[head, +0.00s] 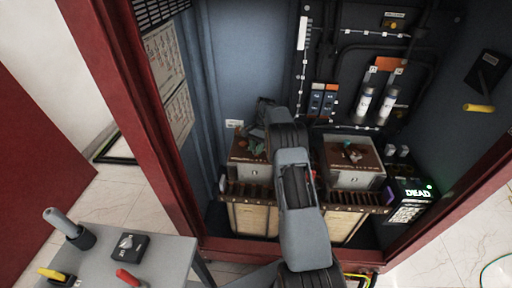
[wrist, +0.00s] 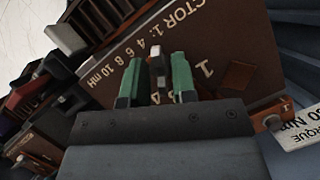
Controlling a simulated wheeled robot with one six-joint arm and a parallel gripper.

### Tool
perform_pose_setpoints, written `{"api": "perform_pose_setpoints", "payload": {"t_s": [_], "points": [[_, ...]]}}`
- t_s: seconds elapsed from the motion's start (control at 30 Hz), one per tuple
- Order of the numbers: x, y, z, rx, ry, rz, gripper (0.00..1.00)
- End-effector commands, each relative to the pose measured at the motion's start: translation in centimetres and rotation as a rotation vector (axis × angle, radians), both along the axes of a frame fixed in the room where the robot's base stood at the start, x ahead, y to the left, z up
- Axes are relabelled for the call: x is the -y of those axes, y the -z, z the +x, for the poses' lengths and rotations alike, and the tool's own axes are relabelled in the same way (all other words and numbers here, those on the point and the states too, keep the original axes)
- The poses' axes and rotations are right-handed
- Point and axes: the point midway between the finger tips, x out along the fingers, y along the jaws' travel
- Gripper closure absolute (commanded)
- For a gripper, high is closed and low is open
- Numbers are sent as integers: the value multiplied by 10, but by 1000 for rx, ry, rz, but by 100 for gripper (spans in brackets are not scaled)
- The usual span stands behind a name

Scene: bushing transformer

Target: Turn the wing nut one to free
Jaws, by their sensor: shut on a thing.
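My gripper (wrist: 160,78) shows in the wrist view with its two green finger pads on either side of a small grey-and-pale piece, which I take to be wing nut one (wrist: 158,58). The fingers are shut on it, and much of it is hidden. Behind is the brown top plate (wrist: 215,72) marked "INDUCTOR 1: 4 6 8 10 mH". In the head view, my gripper is over the left brown-topped unit (head: 246,172), and my arm hides part of that unit. The nut cannot be made out there.
A second brown-topped unit (head: 353,176) stands to the right, beside a green-lit "DEAD" display (head: 415,193). A copper-coloured fitting (wrist: 268,123) is close to my gripper's right side. The red cabinet frame (head: 135,110) borders the opening. A grey table (head: 150,262) holds tools at lower left.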

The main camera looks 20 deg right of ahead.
Motion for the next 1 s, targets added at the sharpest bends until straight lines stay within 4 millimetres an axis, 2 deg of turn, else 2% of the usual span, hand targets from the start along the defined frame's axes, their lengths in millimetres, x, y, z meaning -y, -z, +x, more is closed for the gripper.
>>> {"api": "perform_pose_setpoints", "payload": {"t_s": [0.43, 1.0], "points": [[-1, -2, 3, 8, -262, -3, 98], [-1, -3, 3, 11, -325, -4, 98]]}}
